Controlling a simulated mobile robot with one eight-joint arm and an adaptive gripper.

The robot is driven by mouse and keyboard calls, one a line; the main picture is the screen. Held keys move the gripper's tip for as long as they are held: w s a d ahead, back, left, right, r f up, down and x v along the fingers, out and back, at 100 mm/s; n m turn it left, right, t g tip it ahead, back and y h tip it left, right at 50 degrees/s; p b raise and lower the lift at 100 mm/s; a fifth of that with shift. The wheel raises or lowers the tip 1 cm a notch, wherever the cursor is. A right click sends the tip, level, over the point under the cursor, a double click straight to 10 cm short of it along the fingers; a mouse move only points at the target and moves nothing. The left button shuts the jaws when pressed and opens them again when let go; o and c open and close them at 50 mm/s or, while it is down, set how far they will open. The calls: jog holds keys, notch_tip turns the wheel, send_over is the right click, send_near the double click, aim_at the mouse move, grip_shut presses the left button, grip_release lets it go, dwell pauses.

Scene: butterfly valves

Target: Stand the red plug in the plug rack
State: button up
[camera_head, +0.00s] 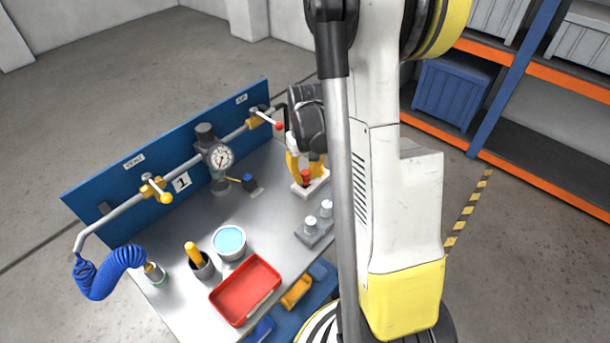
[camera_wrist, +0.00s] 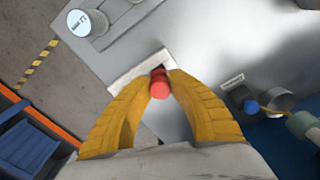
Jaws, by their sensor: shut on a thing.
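The red plug (camera_head: 305,175) is pinched between the yellow fingertips of my gripper (camera_head: 305,166), near the right end of the grey bench. It also shows in the wrist view (camera_wrist: 160,84). A white square-edged tray or holder (camera_head: 323,186) lies right beneath the plug, and its edges show around the fingertips in the wrist view (camera_wrist: 125,82). I cannot tell whether the plug touches it. A grey block (camera_head: 312,238) bearing pale round-topped cylinders stands nearer the front edge. I cannot tell for sure which of these is the plug rack.
A blue panel (camera_head: 112,187) with a pipe, valves and gauge (camera_head: 218,157) stands along the bench's back. A red tray (camera_head: 245,290), a cup of blue liquid (camera_head: 229,243) and a blue coiled hose (camera_head: 110,272) are on the left. Bare bench lies mid-table.

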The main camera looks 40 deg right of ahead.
jog(key=shift+f+b, duration=0.9)
jog(key=shift+b, duration=0.1)
dwell(1.4)
jog(key=o, duration=1.4)
jog(key=shift+r, duration=0.15)
jog(key=shift+r+p, duration=2.65)
jog(key=shift+r, duration=1)
